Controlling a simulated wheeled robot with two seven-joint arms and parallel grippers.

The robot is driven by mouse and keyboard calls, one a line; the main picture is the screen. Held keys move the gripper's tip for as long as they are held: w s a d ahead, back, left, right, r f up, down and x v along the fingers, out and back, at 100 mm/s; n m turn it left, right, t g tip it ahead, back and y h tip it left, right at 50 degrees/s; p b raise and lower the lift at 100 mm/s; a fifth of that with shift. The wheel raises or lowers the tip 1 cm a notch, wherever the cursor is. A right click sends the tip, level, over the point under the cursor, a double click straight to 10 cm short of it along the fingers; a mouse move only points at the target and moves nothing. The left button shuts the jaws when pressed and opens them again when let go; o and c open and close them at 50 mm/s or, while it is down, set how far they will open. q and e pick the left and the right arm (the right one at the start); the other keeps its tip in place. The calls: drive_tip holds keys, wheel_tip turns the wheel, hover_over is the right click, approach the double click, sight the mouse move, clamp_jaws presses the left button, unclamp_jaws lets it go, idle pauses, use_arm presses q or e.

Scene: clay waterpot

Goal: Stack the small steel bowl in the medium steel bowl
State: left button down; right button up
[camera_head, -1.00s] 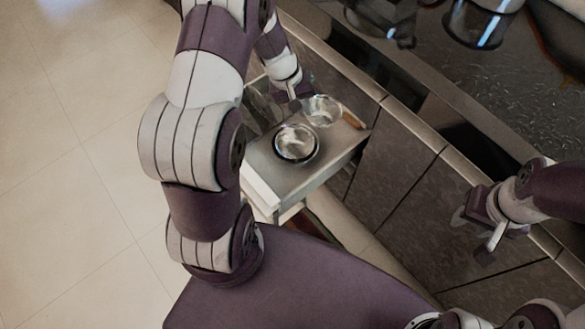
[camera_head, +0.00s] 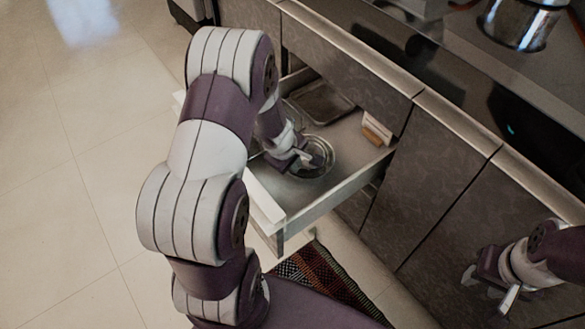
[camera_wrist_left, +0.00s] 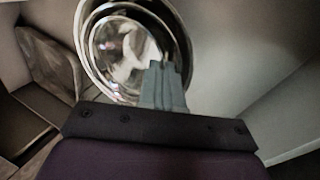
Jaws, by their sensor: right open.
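The small steel bowl (camera_wrist_left: 120,55) shows in the left wrist view as a shiny inner bowl within the larger rim of the medium steel bowl (camera_wrist_left: 84,62). Whether it rests on the bottom or hangs just above cannot be told. In the head view the medium bowl (camera_head: 331,158) stands in the open drawer, partly hidden by my left gripper (camera_head: 308,160). In the left wrist view my left gripper's fingers (camera_wrist_left: 164,85) are close together at the small bowl's rim. My right gripper (camera_head: 492,287) is open and empty at the lower right, in front of the cabinets.
The open drawer (camera_head: 345,189) has raised walls around the bowls. A dark rectangular tray (camera_head: 320,101) lies at its back, and a small wooden-edged item (camera_head: 376,132) at its right. A metal pot (camera_head: 522,24) stands on the counter. A patterned rug (camera_head: 318,278) lies below.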

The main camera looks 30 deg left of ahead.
use_arm(q)
drive_tip(key=shift+f, duration=0.35)
drive_tip(key=c, duration=1.3)
unclamp_jaws()
drive_tip(key=shift+r, duration=0.1)
drive_tip(key=d+p+v, duration=0.1)
drive_tip(key=p+v, duration=0.7)
drive_tip(key=v, duration=0.4)
drive_tip(key=s+d+r+m+g, duration=0.1)
drive_tip(key=s+d+r+m, duration=0.1)
drive_tip(key=m, duration=0.3)
drive_tip(key=s+d+r+m+g, duration=0.1)
drive_tip(key=s+d+r+m, duration=0.1)
drive_tip(key=s+d+m, duration=0.1)
drive_tip(key=s+d+r+m, duration=0.3)
drive_tip(key=d+m, duration=0.1)
drive_tip(key=m, duration=0.3)
drive_tip(key=shift+d+r+m+g+y, duration=0.1)
drive_tip(key=shift+d+m+g+y, duration=0.15)
drive_tip(key=shift+m+g+y, duration=0.15)
